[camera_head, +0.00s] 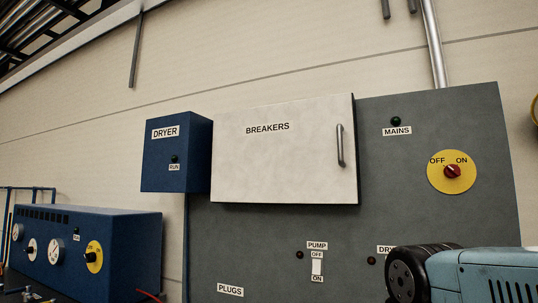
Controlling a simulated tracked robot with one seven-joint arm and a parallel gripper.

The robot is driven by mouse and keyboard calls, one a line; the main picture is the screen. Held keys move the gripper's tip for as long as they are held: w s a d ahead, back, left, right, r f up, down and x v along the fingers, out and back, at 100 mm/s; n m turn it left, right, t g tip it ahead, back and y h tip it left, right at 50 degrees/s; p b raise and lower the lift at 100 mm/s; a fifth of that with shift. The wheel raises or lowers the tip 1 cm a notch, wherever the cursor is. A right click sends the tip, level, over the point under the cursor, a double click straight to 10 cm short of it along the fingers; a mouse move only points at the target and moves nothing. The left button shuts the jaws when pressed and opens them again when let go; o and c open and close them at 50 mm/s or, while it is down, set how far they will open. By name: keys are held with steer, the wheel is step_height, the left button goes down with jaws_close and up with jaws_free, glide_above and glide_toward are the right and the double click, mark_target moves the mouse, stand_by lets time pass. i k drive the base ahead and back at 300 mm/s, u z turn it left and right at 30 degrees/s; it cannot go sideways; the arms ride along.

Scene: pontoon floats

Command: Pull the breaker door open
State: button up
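The breaker door (285,155) is a white panel labelled BREAKERS on the front of a grey board (430,230). It looks shut, with a dark edge along its right side. Its handle (340,145) is a vertical grey metal bar near the right edge of the door. Nothing touches the handle. A light blue and black part of my arm shows at the lower right, below and to the right of the door. My gripper's fingers are not in view.
A blue DRYER box (177,153) adjoins the door's left side. A yellow dial with a red knob (452,171) and a MAINS lamp (396,121) are right of the door. A PUMP switch (317,267) is below. A blue gauge cabinet (125,250) stands lower left.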

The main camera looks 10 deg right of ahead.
mark_target(300, 151)
steer(key=k, duration=0.95)
steer(key=u, duration=0.65)
steer(key=i, duration=1)
steer(key=z, duration=0.05)
